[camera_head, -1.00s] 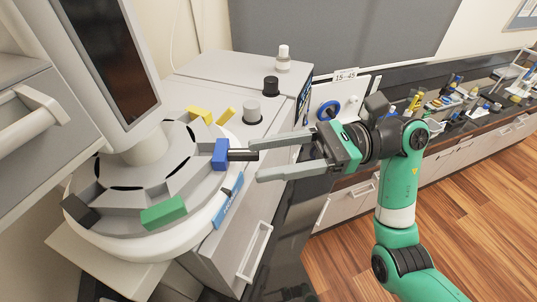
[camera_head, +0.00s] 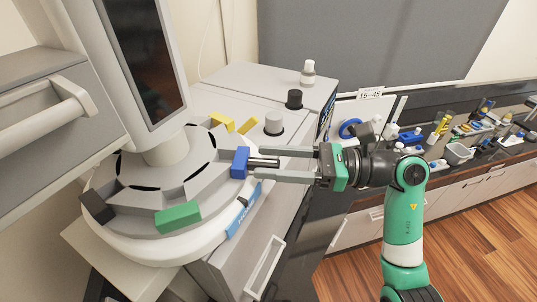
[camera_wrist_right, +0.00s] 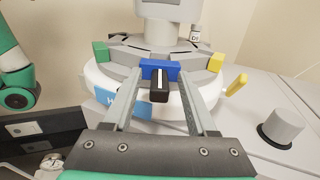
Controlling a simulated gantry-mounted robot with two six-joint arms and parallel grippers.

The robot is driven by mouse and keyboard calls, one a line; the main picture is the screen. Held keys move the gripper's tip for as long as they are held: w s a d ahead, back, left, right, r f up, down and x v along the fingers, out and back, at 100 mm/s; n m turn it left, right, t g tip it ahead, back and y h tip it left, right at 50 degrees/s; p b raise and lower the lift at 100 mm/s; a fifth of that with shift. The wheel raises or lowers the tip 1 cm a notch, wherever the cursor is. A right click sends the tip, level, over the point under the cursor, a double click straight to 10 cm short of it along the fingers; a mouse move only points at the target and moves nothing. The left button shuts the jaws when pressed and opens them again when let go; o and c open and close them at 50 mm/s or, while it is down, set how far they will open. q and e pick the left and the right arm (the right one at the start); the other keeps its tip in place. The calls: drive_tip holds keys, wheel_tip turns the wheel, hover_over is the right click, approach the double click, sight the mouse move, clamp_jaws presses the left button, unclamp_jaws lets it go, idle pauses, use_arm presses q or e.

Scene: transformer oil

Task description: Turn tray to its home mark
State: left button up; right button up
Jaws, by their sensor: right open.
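The round grey tray (camera_head: 137,200) sits on a white base (camera_head: 165,250). It carries a blue block (camera_head: 240,162) with a black handle (camera_head: 264,162) pointing outward, a green block (camera_head: 178,217), a yellow block (camera_head: 222,122) and a dark block (camera_head: 97,207). A blue label (camera_head: 243,212), apparently the home mark, is on the base rim, nearer the front than the blue block; it also shows in the right wrist view (camera_wrist_right: 122,103). My right gripper (camera_head: 252,164) is open, its fingers on either side of the black handle. My left gripper is not in view.
A separate yellow piece (camera_head: 249,127) stands at the base's edge. A grey knob (camera_head: 274,123), a black-capped item (camera_head: 294,99) and a white bottle (camera_head: 308,73) stand on the cabinet behind. A screen (camera_head: 148,55) rises over the tray. A cluttered bench is at right.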

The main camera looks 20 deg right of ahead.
drive_tip(key=shift+w+a, duration=0.25)
drive_tip(key=shift+a, duration=0.15)
clamp_jaws()
idle(1.2)
